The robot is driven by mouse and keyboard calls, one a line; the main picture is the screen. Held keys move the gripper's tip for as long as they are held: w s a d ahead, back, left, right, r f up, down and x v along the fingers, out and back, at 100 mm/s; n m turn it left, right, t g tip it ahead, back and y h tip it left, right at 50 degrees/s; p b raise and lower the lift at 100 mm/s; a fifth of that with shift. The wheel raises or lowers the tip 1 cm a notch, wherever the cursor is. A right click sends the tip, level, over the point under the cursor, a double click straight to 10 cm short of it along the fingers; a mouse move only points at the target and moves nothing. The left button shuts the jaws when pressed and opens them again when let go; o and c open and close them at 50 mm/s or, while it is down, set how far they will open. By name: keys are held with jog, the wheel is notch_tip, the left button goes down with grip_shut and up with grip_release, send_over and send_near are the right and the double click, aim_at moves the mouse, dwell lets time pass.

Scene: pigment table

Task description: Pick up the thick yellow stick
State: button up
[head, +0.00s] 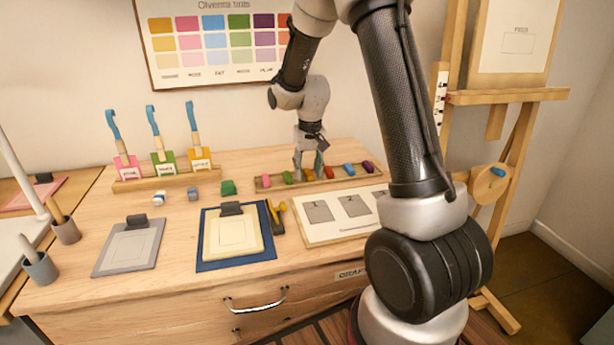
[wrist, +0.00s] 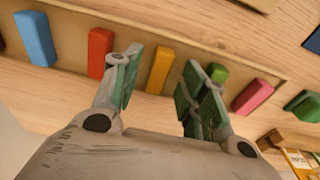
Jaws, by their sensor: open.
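The thick yellow stick (wrist: 160,70) lies in the wooden tray between a red stick and a green stick. In the head view the yellow stick (head: 308,175) shows small below my gripper (head: 308,162). In the wrist view my gripper (wrist: 164,60) is open, with one finger on each side of the yellow stick and gaps to both. I cannot tell how far the fingertips are above the tray.
The tray (head: 318,179) also holds pink (head: 262,181), green (head: 288,178), red (head: 329,172), blue (head: 349,169) and purple (head: 368,166) sticks. The green stick (wrist: 218,73) is close to my right finger. A dark green block (head: 228,187) sits left of the tray, and a sample board (head: 310,232) in front.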

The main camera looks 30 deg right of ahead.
aim_at(309, 173)
jog(key=shift+f, duration=0.25)
jog(key=shift+d, duration=0.1)
jog(key=c, duration=0.9)
jog(key=shift+r, duration=0.1)
notch_tip(309, 173, up, 10)
jog(key=shift+f, duration=0.1)
jog(key=shift+o, duration=1)
grip_shut()
